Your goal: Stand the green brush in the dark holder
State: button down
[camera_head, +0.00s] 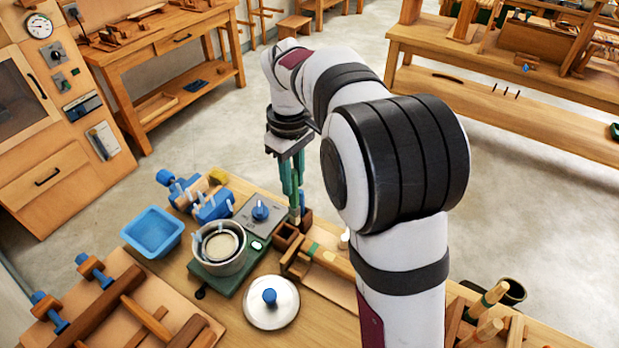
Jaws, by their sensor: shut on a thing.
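My gripper (293,190) points straight down near the middle of the picture, its green fingers close together. It is shut on the green brush (295,213), which hangs roughly upright. Only a small lower part of the brush shows, and the fingers hide most of it. A dark brown, open-topped wooden holder (287,238) stands on the bench right below the gripper. The brush's lower end is at or just above the back of this holder. I cannot tell whether it is inside or only in front of it.
A metal pot (222,250) on a green base stands left of the holder, with a grey box with a blue knob (261,213) behind it. A round lid (271,302) lies in front. A blue tray (152,232) is farther left. A black cup (507,291) stands at right.

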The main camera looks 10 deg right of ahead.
notch_tip(320, 180, down, 10)
jog(key=w+a+n, duration=0.1)
jog(key=a, duration=0.1)
jog(key=shift+w+n, duration=0.3)
jog(key=shift+n, duration=0.1)
jog(key=shift+a+f, duration=0.1)
jog(key=shift+f, duration=0.25)
dwell(0.7)
jog(key=shift+c, duration=1.5)
grip_release()
notch_tip(320, 180, up, 7)
